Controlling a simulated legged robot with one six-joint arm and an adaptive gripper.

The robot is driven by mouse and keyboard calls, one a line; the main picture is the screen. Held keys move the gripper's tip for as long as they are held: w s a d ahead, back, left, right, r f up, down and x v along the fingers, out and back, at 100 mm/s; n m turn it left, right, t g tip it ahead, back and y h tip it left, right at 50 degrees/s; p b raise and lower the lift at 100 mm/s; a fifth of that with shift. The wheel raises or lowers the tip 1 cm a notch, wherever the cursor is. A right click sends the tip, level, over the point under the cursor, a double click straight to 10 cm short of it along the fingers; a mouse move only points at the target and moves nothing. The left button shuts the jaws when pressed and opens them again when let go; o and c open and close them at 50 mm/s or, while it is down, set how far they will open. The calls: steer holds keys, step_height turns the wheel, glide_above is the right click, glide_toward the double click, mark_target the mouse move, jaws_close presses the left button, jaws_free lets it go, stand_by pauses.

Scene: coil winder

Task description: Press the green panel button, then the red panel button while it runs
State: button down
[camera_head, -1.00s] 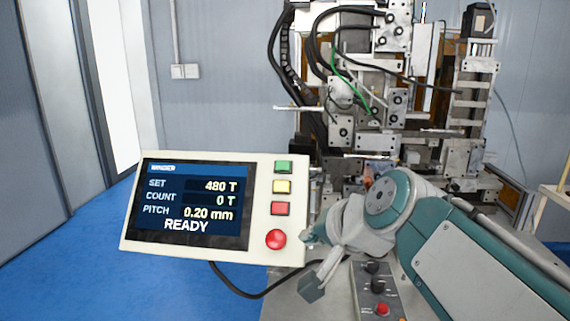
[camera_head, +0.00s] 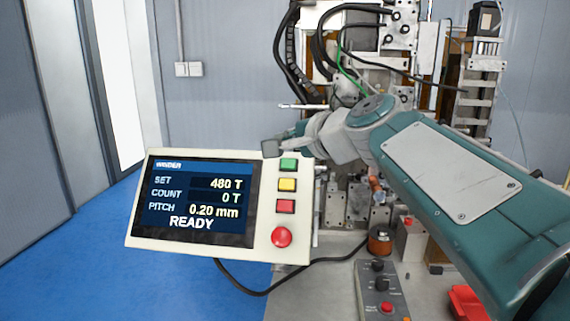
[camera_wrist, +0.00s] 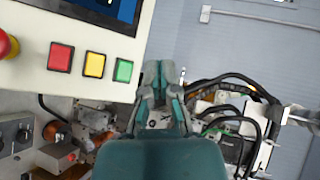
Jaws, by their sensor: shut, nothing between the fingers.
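The winder panel (camera_head: 142,238) has a screen (camera_head: 200,200) that reads READY, SET 480 T, COUNT 0 T, PITCH 0.20 mm. Its green button (camera_head: 289,165) is at the top of the column, above the yellow button (camera_head: 287,185) and the red square button (camera_head: 285,206). In the wrist view the green button (camera_wrist: 123,70) lies just left of my gripper (camera_wrist: 161,68), with the red button (camera_wrist: 60,57) farther left. My gripper is shut and empty. In the head view my gripper (camera_head: 271,147) is by the panel's top right corner, just up-left of the green button; I cannot tell whether it touches.
A round red emergency button (camera_head: 281,237) sits below the red square button. The coil winding machine (camera_head: 370,60) with cables stands behind the panel. A grey control box (camera_head: 377,290), a copper spool (camera_head: 379,240) and a red tray (camera_head: 468,303) are at the lower right.

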mark_target(289, 164)
steer(key=shift+w+d+f, duration=0.25)
steer(key=shift+w+f, duration=0.65)
steer(key=shift+w, duration=0.15)
steer(key=shift+w+d+f, duration=0.2)
steer(key=shift+w+f, duration=0.75)
steer(key=shift+w, duration=0.1)
steer(key=shift+w+d+f, duration=0.25)
steer(key=shift+w+f, duration=0.65)
steer(key=shift+w, duration=0.15)
steer(key=shift+w+d+f, duration=0.1)
steer(key=shift+w+f, duration=0.1)
